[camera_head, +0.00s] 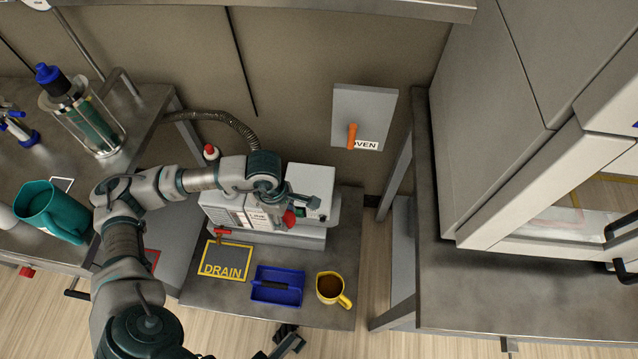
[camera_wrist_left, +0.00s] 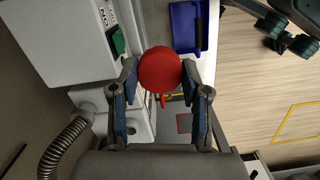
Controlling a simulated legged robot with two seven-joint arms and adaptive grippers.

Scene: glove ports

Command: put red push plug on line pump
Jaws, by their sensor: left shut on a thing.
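My left gripper (camera_head: 290,208) reaches in over the line pump (camera_head: 310,186), a white and grey box unit with a partly hidden "LINE" label. The gripper is shut on the red push plug (camera_head: 289,219). In the left wrist view the round red plug (camera_wrist_left: 160,70) sits between the two fingertips, with the white pump body (camera_wrist_left: 60,40) beside it on the left. I cannot tell whether the plug touches the pump, and its far side is hidden. My right gripper (camera_head: 287,340) is at the bottom edge, partly cut off; its opening is unclear.
On the bench in front of the pump are a "DRAIN" plate (camera_head: 226,261), a blue tray (camera_head: 277,286) and a yellow mug (camera_head: 331,289) with brown content. A red-handled valve (camera_head: 221,233) is at the pump's left. A teal jug (camera_head: 50,211) stands on the left bench.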

